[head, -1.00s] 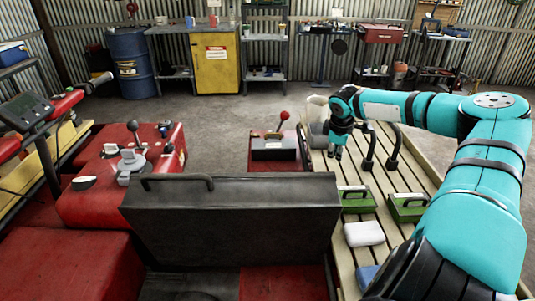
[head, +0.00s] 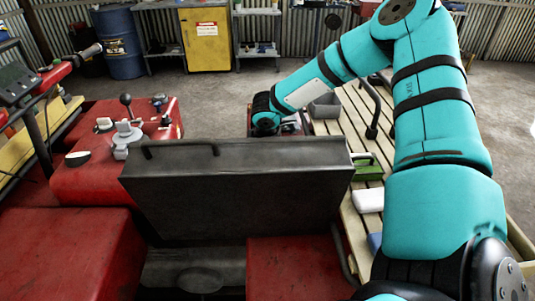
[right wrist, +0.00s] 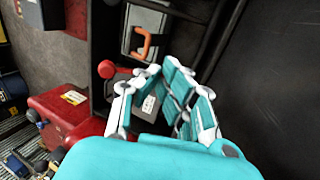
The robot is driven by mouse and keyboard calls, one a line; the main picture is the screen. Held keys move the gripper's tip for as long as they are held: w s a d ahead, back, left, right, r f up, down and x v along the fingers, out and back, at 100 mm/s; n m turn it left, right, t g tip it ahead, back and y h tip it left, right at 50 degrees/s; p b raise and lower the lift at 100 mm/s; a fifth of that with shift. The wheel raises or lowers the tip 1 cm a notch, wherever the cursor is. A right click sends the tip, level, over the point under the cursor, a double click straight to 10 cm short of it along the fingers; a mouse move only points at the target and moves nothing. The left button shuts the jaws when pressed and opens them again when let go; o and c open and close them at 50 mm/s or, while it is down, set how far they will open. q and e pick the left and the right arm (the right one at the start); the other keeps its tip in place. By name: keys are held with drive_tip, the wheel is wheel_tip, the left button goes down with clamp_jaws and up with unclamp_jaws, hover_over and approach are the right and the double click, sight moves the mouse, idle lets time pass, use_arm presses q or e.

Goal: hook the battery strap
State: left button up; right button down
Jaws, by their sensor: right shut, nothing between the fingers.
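In the right wrist view, an orange loop (right wrist: 143,43) stands on a grey part in a dark recess beyond the fingers. It may belong to the battery strap, but I cannot tell. My right gripper (right wrist: 161,68) points toward this recess with its fingertips close together, nothing visible between them, and apart from the loop. A pale labelled part (right wrist: 148,100) shows behind the fingers. In the head view, my right wrist is low behind the raised dark panel (head: 235,195), which hides the fingers. I cannot identify the battery in the head view. My left gripper is out of view.
A red-knobbed lever (right wrist: 107,69) stands just left of the fingers. A large dark surface (right wrist: 275,85) fills the right of the wrist view. The slatted rack (head: 350,115) carries a green case (head: 368,172) and a white block (head: 368,200). Red bodywork (head: 75,255) lies left.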

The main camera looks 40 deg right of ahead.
drive_tip(key=x, duration=0.8)
drive_tip(key=shift+p, duration=0.3)
drive_tip(key=shift+d, duration=0.1)
